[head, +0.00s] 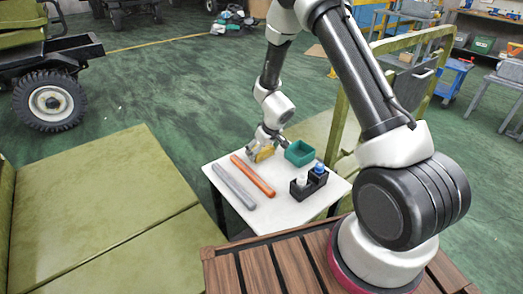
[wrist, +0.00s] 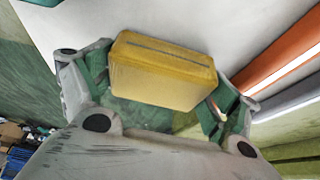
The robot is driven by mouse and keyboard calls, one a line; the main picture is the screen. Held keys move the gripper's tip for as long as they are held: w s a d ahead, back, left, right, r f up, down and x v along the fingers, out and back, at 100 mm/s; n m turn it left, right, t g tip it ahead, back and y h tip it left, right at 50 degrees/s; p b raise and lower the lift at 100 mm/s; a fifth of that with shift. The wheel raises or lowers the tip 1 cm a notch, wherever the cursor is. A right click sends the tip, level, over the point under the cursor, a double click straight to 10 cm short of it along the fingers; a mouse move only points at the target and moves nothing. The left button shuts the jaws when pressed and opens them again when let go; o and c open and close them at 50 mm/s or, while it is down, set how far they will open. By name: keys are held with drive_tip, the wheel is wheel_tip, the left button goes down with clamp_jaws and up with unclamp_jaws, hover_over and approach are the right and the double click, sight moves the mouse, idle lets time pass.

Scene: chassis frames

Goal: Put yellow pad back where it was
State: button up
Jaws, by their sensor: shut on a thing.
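The yellow pad (wrist: 160,75) is a block held between the two fingers of my gripper (wrist: 160,92) in the wrist view. My gripper is shut on it. In the head view the yellow pad (head: 264,154) shows at the far edge of the small white table (head: 285,209), below my gripper (head: 266,141). I cannot tell whether the pad touches the tabletop or hangs just above it.
On the table, an orange bar (head: 253,176) and a grey bar (head: 234,187) lie left of centre. A green open box (head: 299,152) stands right of the pad. A black holder (head: 308,184) with a white and a blue-topped item stands near the right edge.

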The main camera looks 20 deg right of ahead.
drive_tip(key=shift+f, duration=0.1)
drive_tip(key=o, duration=0.8)
drive_tip(key=v, duration=2.4)
drive_tip(key=s+d+r+m, duration=0.1)
drive_tip(key=s+d+r, duration=0.2)
drive_tip(key=s+r, duration=0.2)
drive_tip(key=s+d+r+m+h, duration=0.1)
drive_tip(key=s+d+r, duration=0.3)
drive_tip(key=s, duration=0.8)
drive_tip(key=s+d+r+m, duration=0.2)
drive_tip(key=s+d+r, duration=0.2)
drive_tip(key=s+r, duration=0.3)
drive_tip(key=shift+s+r+m+h, duration=0.15)
drive_tip(key=shift+s+h, duration=0.05)
drive_tip(key=shift+s, duration=0.45)
drive_tip(key=shift+s+r+m+h, duration=0.1)
drive_tip(key=shift+s+m+h, duration=0.1)
drive_tip(key=shift+s, duration=0.4)
